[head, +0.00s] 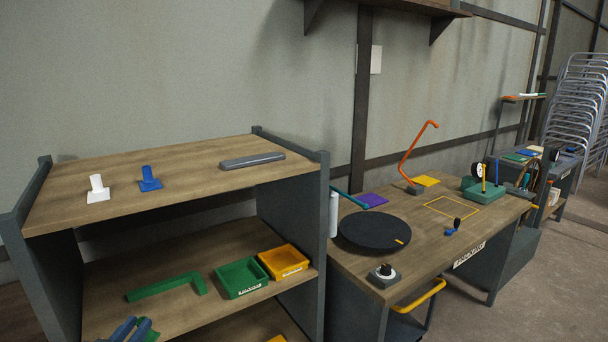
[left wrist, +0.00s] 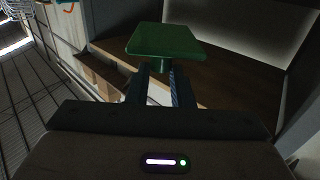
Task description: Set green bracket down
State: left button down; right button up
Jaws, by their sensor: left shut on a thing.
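My left gripper (head: 128,331) shows at the bottom left of the head view, in front of the shelf unit. It is shut on the green bracket (head: 147,334), of which only a small part shows there. In the left wrist view the green bracket (left wrist: 166,42) is a flat square plate on a short stem, and the gripper (left wrist: 160,82) has its two fingers around the stem. A white bracket (head: 97,190) and a blue bracket (head: 149,180) of like shape stand upright on the top shelf (head: 200,165). My right gripper is not in view.
A grey bar (head: 252,160) lies on the top shelf. The middle shelf (head: 215,310) holds a green angled bar (head: 165,287), a green bin (head: 241,277) and a yellow bin (head: 284,261). A workbench with a black disc (head: 373,231) stands at right.

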pick_arm(q)
jog(key=shift+s+d+f+m+h, duration=0.4)
jog(key=shift+s+d+f+h, duration=0.2)
jog(key=shift+s+d+f, duration=0.5)
jog(key=d+f+n+y, duration=0.1)
jog(key=d+n+y, duration=0.15)
jog(key=d, duration=0.75)
jog(key=s+f, duration=0.4)
jog(key=f, duration=0.2)
jog(key=shift+s+a+f+y, duration=0.15)
jog(key=shift+s+y, duration=0.25)
jog(key=shift+y, duration=0.05)
jog(key=shift+m, duration=0.25)
